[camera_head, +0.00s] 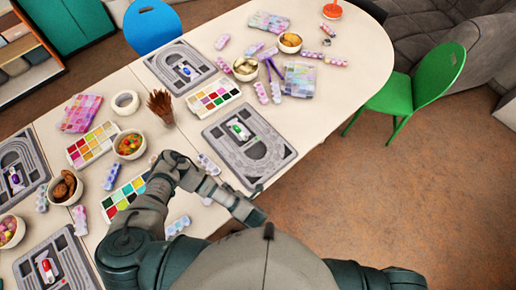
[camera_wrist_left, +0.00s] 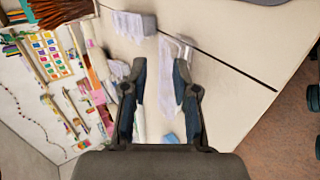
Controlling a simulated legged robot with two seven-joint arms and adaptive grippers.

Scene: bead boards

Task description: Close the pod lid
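Several small pale lilac and blue pods lie around my left arm. In the head view one pod (camera_head: 208,163) is just right of my bent left arm, and another pod (camera_head: 178,225) is below it. My left gripper (camera_wrist_left: 160,70) is open in the left wrist view, with its dark fingers apart. A long pale pod (camera_wrist_left: 170,85) shows between and beyond the fingers, partly hidden by the right finger. A second pod (camera_wrist_left: 132,25) lies further off. I cannot tell which lid stands open. My right gripper is not visible.
A grey bead board (camera_head: 248,143) lies to the right of my left arm. A paint palette (camera_head: 124,195), a bowl of orange beads (camera_head: 130,144) and a cup of brown sticks (camera_head: 161,107) stand to the left. A green chair (camera_head: 420,85) is beyond the table edge.

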